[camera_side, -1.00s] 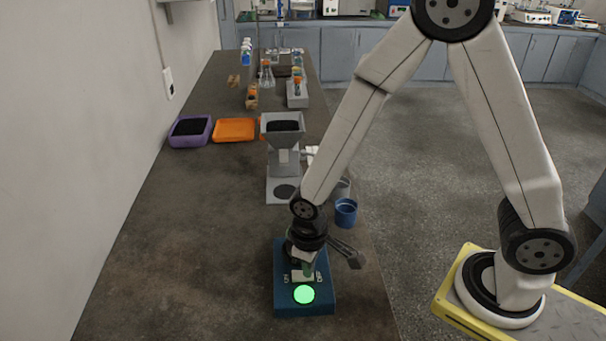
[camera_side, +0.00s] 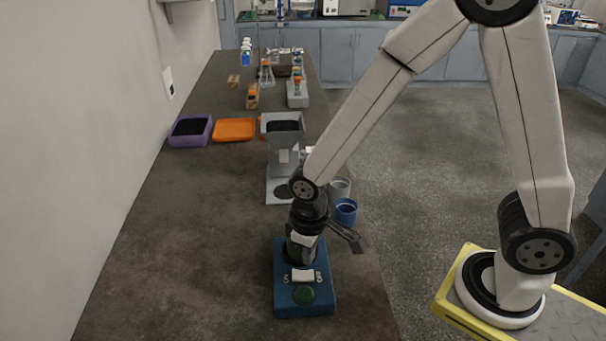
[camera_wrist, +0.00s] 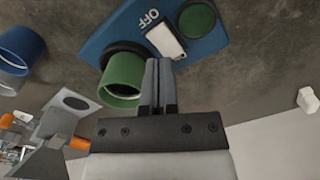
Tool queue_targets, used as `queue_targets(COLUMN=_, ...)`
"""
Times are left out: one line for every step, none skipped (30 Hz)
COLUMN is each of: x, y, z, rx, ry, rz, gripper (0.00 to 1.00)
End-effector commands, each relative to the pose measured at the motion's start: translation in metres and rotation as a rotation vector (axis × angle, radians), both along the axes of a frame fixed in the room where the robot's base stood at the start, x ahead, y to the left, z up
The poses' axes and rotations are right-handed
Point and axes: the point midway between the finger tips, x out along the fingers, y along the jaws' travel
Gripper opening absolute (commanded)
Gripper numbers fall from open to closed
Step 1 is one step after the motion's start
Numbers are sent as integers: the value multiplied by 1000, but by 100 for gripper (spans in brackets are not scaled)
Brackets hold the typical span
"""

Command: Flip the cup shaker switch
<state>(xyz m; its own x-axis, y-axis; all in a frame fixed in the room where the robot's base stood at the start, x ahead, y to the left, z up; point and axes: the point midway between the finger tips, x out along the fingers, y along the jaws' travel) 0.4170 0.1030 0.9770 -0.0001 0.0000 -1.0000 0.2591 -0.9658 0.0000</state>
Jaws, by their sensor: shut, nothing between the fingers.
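The blue cup shaker (camera_side: 321,304) stands at the near end of the bench. Its white switch (camera_side: 303,275) lies between the round indicator and the cup seat; in the wrist view the white switch (camera_wrist: 165,40) has "OFF" lettering beside it. The round indicator (camera_side: 304,294) is dark green and unlit. A green cup (camera_wrist: 123,80) sits on the shaker's black seat, mostly hidden by my arm in the side view. My gripper (camera_wrist: 158,64) is shut and empty, its fingertips close to the switch's lower edge in the wrist view; contact cannot be told.
A blue cup (camera_side: 346,212) and a grey cup (camera_side: 340,188) stand near the bench's right edge. A grey hopper stand (camera_side: 284,158), a purple tray (camera_side: 208,132) and an orange tray (camera_side: 235,130) stand farther back. The bench left of the shaker is clear.

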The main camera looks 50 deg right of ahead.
Motion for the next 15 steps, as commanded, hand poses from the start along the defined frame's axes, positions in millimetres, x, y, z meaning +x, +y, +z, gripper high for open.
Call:
queue_targets(x=0, y=0, z=3, rx=1, ry=-2, rz=0, gripper=0)
queue_targets(x=0, y=0, z=5, rx=1, ry=-2, rz=0, gripper=0)
queue_targets(x=0, y=0, z=7, rx=1, ry=-2, rz=0, gripper=0)
queue_targets(x=0, y=0, z=9, rx=1, ry=-2, rz=0, gripper=0)
queue_targets(x=0, y=0, z=11, rx=1, ry=-2, rz=0, gripper=0)
queue_targets(x=0, y=0, z=13, rx=1, ry=-2, rz=0, gripper=0)
queue_targets(x=0, y=0, z=15, rx=1, ry=-2, rz=0, gripper=0)
queue_targets(x=0, y=0, z=16, rx=1, ry=-3, rz=0, gripper=0)
queue_targets(x=0, y=0, z=18, rx=1, ry=-2, rz=0, gripper=0)
queue_targets(x=0, y=0, z=20, rx=1, ry=-2, rz=0, gripper=0)
queue_targets(x=0, y=0, z=22, rx=1, ry=-2, rz=0, gripper=0)
queue_targets(x=0, y=0, z=24, rx=1, ry=-2, rz=0, gripper=0)
queue_targets(x=0, y=0, z=25, rx=1, ry=-2, rz=0, gripper=0)
queue_targets(x=0, y=0, z=26, rx=1, ry=-2, rz=0, gripper=0)
queue_targets(x=0, y=0, z=27, rx=1, ry=-2, rz=0, gripper=0)
